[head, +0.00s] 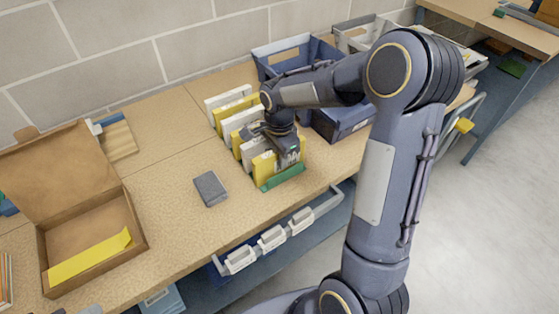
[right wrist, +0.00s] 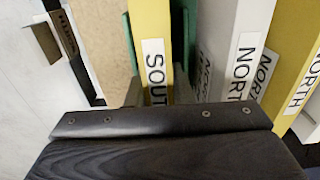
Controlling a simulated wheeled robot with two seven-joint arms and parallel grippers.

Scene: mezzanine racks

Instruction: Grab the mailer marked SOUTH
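The yellow mailer marked SOUTH (right wrist: 153,30) stands upright on edge in the right wrist view, its label partly cut off below by my gripper. In the head view it appears to be the front yellow mailer (head: 262,167) of the row, beside the green rack end (head: 283,178). My right gripper (right wrist: 158,94) is down at this mailer, with a fingertip on either side. The finger gap looks close to the mailer's thickness; whether they press on it is unclear. In the head view the right gripper (head: 283,148) partly covers the row's front. My left gripper is not in view.
White (right wrist: 240,50) and yellow (right wrist: 297,70) mailers marked NORTH stand close beside. Blue (head: 345,128) and grey crates are behind. An open cardboard box (head: 130,215) with a yellow mailer (head: 90,258) lies left. A dark grey block (head: 210,188) sits on the otherwise clear bench middle.

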